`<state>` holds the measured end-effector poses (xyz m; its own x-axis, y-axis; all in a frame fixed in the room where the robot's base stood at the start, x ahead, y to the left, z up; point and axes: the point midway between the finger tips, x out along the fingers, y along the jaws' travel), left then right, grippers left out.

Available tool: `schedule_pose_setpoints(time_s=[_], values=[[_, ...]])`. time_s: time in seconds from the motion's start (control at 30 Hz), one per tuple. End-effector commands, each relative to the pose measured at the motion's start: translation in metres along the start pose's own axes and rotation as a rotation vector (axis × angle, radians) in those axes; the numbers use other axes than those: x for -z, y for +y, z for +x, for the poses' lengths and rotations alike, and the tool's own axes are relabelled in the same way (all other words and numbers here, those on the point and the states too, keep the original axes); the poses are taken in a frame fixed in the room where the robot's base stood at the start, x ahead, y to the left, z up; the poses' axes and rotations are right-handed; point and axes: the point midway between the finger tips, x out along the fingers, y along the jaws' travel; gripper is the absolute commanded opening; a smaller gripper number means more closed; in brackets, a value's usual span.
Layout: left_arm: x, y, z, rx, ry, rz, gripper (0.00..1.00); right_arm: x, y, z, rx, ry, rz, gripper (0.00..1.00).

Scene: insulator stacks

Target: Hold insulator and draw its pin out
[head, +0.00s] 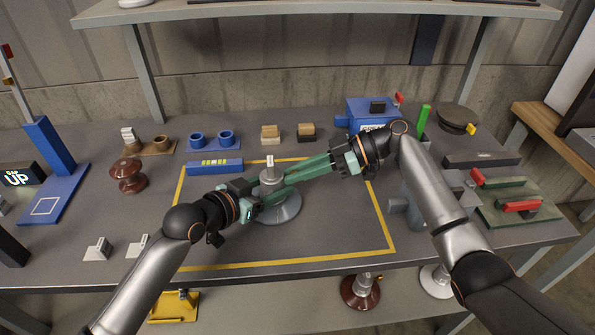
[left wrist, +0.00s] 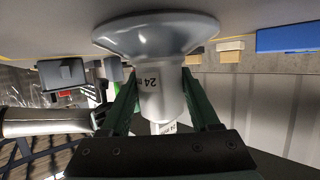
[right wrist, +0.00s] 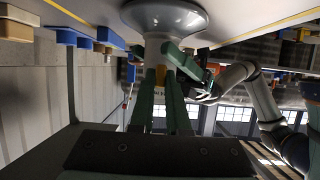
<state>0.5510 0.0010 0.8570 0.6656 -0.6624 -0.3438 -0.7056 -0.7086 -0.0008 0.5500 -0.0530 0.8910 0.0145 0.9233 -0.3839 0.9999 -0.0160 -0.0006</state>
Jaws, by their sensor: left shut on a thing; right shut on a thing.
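The grey insulator (head: 281,211) stands in the yellow-outlined area, its wide disc down and its cap (head: 270,175) up. It also shows in the left wrist view (left wrist: 157,38), with a label reading 24, and in the right wrist view (right wrist: 163,18). My left gripper (head: 258,196) comes in from the left and is shut on the insulator's cap. My right gripper (head: 287,180) reaches in from the right, its green fingers close to the cap. In the right wrist view a small yellow piece, seemingly the pin (right wrist: 160,70), shows between those fingers. Most of it is hidden.
A blue bar (head: 214,167) and blue double-cup holder (head: 211,139) lie behind. A brown insulator (head: 127,176) stands at left. The front of the outlined area is clear.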

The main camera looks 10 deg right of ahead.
Motion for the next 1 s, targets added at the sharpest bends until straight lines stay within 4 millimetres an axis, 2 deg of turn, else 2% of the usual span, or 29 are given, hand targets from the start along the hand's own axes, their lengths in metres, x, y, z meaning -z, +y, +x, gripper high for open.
schedule_pose_setpoints(time_s=[0.3, 0.53, 0.73, 0.77, 1.0], values=[[0.003, 0.005, 0.001, -0.009, 0.006, 0.002, 0.00, 0.003, -0.002, 0.003, 0.006, 0.007, -0.003, 0.00], [0.003, 0.004, 0.001, -0.007, 0.006, 0.001, 0.00, -0.005, -0.001, -0.017, 0.003, 0.006, -0.003, 0.00], [0.002, 0.002, 0.000, -0.003, 0.005, 0.000, 0.00, -0.006, 0.000, -0.018, -0.001, 0.004, -0.002, 0.00], [0.002, 0.002, 0.000, -0.003, 0.005, 0.001, 0.00, -0.006, 0.000, -0.018, -0.001, 0.004, -0.002, 0.15], [0.002, 0.001, 0.000, -0.001, 0.004, 0.001, 0.00, -0.006, 0.000, -0.018, 0.000, 0.002, -0.001, 0.42]])
